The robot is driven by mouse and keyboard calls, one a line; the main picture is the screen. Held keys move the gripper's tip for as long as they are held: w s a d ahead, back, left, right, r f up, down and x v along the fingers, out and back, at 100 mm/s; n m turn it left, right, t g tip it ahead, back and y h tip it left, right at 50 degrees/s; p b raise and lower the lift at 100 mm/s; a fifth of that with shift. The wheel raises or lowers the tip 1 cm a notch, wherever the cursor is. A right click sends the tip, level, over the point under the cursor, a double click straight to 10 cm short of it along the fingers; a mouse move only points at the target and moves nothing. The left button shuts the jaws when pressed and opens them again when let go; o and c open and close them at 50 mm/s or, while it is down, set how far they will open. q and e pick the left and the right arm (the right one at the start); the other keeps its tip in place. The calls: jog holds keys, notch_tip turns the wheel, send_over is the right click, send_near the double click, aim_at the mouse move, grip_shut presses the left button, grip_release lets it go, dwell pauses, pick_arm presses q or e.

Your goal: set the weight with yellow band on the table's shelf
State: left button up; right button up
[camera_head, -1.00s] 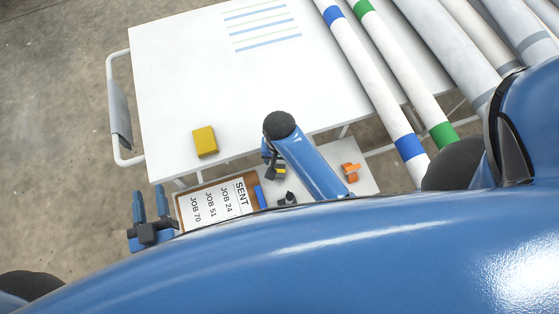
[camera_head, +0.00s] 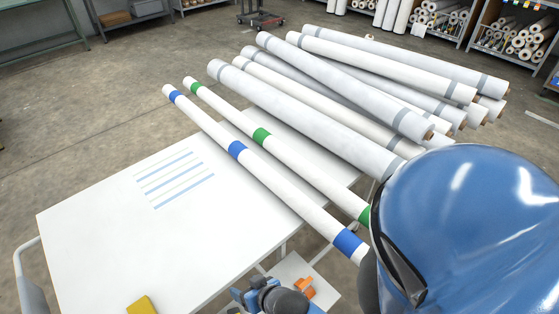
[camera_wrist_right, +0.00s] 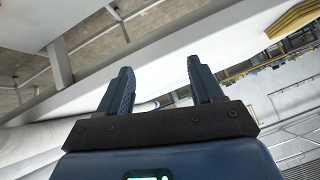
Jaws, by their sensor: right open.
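The white table (camera_head: 110,225) fills the lower left of the head view. A small part of its lower shelf (camera_head: 285,268) shows below the table's right edge. My right gripper (camera_head: 247,296) is at the bottom of the head view, partly hidden by its own arm, beside the shelf. In the right wrist view the gripper (camera_wrist_right: 160,84) has its two fingers apart with nothing held between them. I cannot make out the weight with yellow band in either current view. My left gripper is out of view.
A yellow block (camera_head: 141,305) lies on the tabletop near the bottom edge. An orange object (camera_head: 304,288) is on the shelf. Long rolls with blue bands (camera_head: 237,150) and green bands (camera_head: 261,136) lie along the table's right side. Grey-banded rolls (camera_head: 300,120) are stacked beyond.

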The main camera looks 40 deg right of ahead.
jog(key=s+d+r+n+t, duration=0.1)
jog(key=s+r+t, duration=0.3)
jog(key=r, duration=0.4)
jog(key=s+d+r+t+h, duration=0.1)
jog(key=s+d+r+t, duration=0.2)
jog(key=r, duration=0.5)
jog(key=shift+s+d+n+t+h, duration=0.3)
jog(key=shift+s+d+n+t, duration=0.15)
jog(key=shift+t, duration=0.35)
